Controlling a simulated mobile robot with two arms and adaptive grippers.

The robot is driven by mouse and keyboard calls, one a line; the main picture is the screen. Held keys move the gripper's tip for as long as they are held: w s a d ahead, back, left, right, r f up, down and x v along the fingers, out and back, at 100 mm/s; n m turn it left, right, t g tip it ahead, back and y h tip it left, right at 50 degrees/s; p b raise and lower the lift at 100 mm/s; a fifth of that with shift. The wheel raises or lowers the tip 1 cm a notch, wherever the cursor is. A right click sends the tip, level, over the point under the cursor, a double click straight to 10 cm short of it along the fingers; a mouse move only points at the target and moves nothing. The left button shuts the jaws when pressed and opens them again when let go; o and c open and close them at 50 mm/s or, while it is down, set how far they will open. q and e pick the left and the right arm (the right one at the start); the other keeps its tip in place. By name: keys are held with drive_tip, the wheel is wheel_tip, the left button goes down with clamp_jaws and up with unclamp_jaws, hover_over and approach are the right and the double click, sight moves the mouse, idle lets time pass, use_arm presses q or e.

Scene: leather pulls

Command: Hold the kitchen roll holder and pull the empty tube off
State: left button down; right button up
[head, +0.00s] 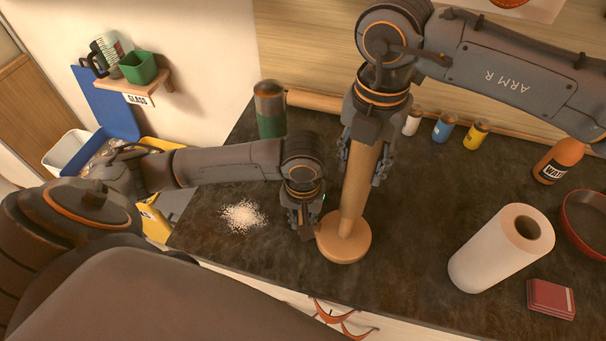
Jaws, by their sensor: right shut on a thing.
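The kitchen roll holder has a round wooden base (345,247) standing on the dark counter. The brown empty tube (359,185) is around its upright post, and a short, narrower piece of post shows between tube and base. My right gripper (365,165) comes from above with its fingers on both sides of the tube, shut on it. The tube's top is hidden by the gripper. My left gripper (304,226) points down at the left edge of the base, close to it. Whether its fingers touch or grip the base cannot be told.
A full white paper roll (500,248) and a red packet (551,298) are at the right. An orange bottle (558,161), a red pan (587,222) and small cans stand behind. A green jar (270,110) is at the back left. White grains (243,215) lie left of my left gripper.

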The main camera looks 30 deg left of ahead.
drive_tip(key=shift+r, duration=2.95)
use_arm(q)
drive_tip(key=c, duration=1.1)
unclamp_jaws()
drive_tip(key=shift+r, duration=0.1)
wheel_tip(320, 180, up, 11)
drive_tip(key=shift+r, duration=0.5)
